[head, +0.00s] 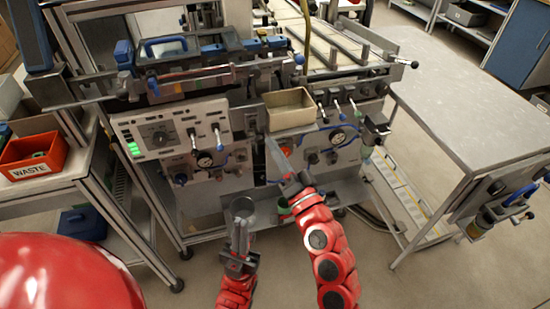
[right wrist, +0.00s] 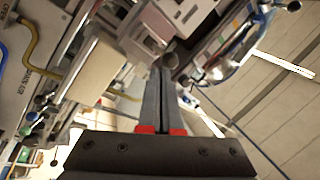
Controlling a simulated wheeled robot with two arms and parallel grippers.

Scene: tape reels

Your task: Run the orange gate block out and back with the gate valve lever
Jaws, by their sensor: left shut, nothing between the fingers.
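My right gripper (head: 272,143) points up at the machine front, just below a tan open box (head: 290,108). Its two fingers (right wrist: 160,75) lie close together in the right wrist view; any small gap is unclear. My left gripper (head: 241,222) is lower, shut and empty, beside a round grey cup-like part (head: 243,206). Small levers stand on the left panel (head: 193,137) and a group of levers (head: 337,106) stands right of the box. Their labels are too small to read, so I cannot tell which is the gate valve lever. I cannot make out the orange gate block.
A red WASTE bin (head: 34,156) sits on the left shelf. A grey worktable (head: 475,110) stands at the right with clear top space. Gauges, blue hoses and a protruding grey tray (head: 345,192) crowd the space around my grippers.

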